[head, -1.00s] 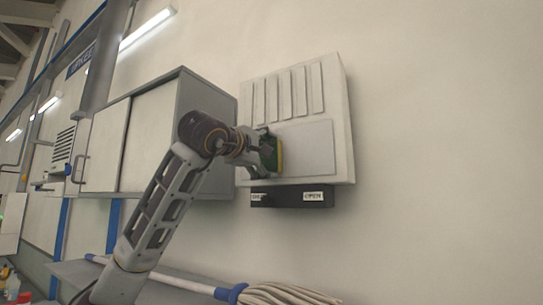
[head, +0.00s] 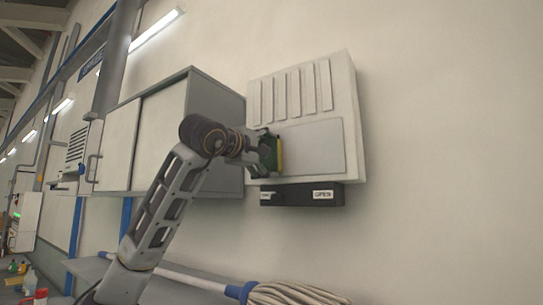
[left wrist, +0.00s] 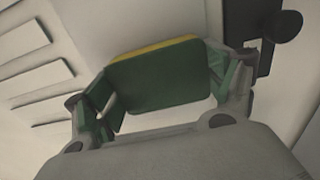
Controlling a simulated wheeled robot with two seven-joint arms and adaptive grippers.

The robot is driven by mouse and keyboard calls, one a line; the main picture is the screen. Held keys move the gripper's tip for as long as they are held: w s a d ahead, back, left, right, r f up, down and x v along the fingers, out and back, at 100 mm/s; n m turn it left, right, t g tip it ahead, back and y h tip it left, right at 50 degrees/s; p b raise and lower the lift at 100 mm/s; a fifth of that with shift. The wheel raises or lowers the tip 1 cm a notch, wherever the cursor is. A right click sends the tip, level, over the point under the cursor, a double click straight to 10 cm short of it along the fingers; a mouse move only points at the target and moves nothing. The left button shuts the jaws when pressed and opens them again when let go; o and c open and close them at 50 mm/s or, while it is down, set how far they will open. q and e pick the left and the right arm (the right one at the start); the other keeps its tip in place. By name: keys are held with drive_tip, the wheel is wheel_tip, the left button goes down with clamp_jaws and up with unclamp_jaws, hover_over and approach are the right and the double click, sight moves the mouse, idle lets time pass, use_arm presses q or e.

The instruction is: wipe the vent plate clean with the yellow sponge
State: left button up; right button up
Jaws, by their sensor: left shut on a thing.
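The vent plate (head: 320,147) is a pale box on the wall with several raised slats above a flat panel. My left gripper (head: 268,151) is at the lower left of this panel. It is shut on the sponge (head: 279,153), which has a yellow face towards the plate and a dark green back. In the left wrist view the sponge (left wrist: 160,78) sits between both fingers of the gripper (left wrist: 165,95), with the slats at the left. I cannot tell whether the sponge touches the panel. My right gripper is not in view.
A grey cabinet (head: 160,140) hangs left of the plate, close to my left arm. A black box labelled OPEN (head: 300,195) is under the plate. A mop (head: 285,294) lies on a shelf below. Bottles (head: 28,283) stand at the lower left. The wall at right is bare.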

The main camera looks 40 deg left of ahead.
sight(276, 146)
use_arm(q)
drive_tip(key=shift+a, duration=0.75)
drive_tip(key=shift+s+r, duration=0.1)
drive_tip(key=shift+r, duration=1.1)
drive_tip(key=shift+d, duration=0.15)
drive_tip(key=shift+w+d, duration=0.15)
drive_tip(key=shift+d, duration=0.75)
drive_tip(key=shift+w+d, duration=0.1)
drive_tip(key=shift+d, duration=0.8)
drive_tip(key=shift+d, duration=0.2)
drive_tip(key=shift+w+d, duration=0.2)
drive_tip(key=shift+d, duration=1.5)
